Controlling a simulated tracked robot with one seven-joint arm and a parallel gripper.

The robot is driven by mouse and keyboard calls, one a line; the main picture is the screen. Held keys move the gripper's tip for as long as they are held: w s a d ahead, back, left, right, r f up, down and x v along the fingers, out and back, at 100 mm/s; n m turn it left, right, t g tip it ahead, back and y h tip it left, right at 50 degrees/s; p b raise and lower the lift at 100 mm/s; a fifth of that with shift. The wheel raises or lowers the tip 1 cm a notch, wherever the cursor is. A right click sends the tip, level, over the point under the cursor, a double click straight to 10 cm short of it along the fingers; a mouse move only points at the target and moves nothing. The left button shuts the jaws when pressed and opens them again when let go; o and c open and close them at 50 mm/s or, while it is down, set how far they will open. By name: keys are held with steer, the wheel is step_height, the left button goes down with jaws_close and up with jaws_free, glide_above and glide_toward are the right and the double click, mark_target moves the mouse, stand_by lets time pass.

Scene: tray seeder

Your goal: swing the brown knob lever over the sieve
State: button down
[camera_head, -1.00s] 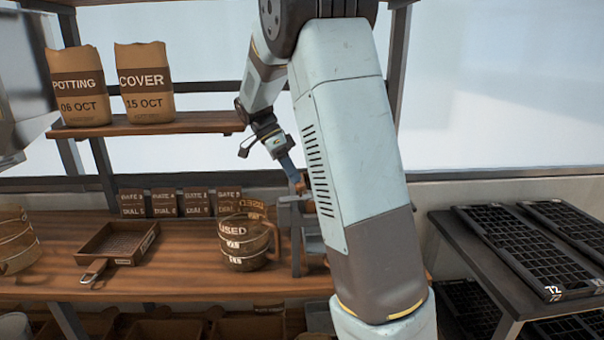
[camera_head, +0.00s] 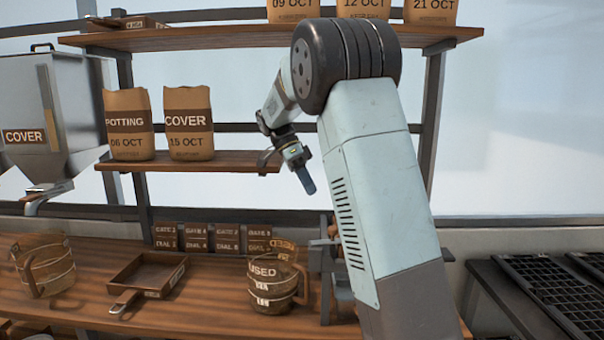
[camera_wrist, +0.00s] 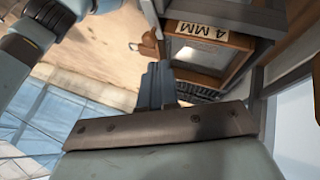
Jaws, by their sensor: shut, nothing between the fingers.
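My gripper (camera_head: 308,183) is shut and empty, pointing down and right beside my forearm. Its blue-grey fingers (camera_wrist: 158,80) also show in the wrist view. A small brown piece (camera_head: 333,231), perhaps the lever's knob, shows at the top of a grey stand (camera_head: 326,262), below and right of the fingertips and apart from them. My arm hides much of this stand. In the wrist view a wooden box marked 4 MM (camera_wrist: 235,38), probably the sieve, sits by grey framework beyond the fingers. A brown handle-like part (camera_wrist: 149,45) is beside it; I cannot tell whether it is the lever.
On the bench (camera_head: 215,310) are a wooden tray with a handle (camera_head: 180,275), a USED mug (camera_head: 270,298), another mug (camera_head: 50,275) and several labelled cards. POTTING (camera_head: 128,105) and COVER (camera_head: 188,105) bags stand on the shelf. Black trays (camera_head: 550,290) are at right.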

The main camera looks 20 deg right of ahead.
steer(key=shift+v, duration=2.1)
steer(key=shift+s, duration=0.1)
steer(key=s+d+r+n+t+y, duration=0.1)
steer(key=s+n+t+y, duration=0.15)
steer(key=s+n, duration=0.4)
steer(key=s+d+r+n+t+y, duration=0.1)
steer(key=s+n+t, duration=0.25)
steer(key=s, duration=0.65)
steer(key=s+a+f+n+t, duration=0.1)
steer(key=s+f+n+t, duration=0.1)
steer(key=s+n, duration=0.3)
steer(key=s+a+f+n+t, duration=0.2)
steer(key=s+f+n+t, duration=0.1)
steer(key=s, duration=0.7)
steer(key=shift+s+a+f+n+y, duration=0.25)
steer(key=shift+s+f+n+y, duration=0.15)
steer(key=shift+f+n, duration=0.5)
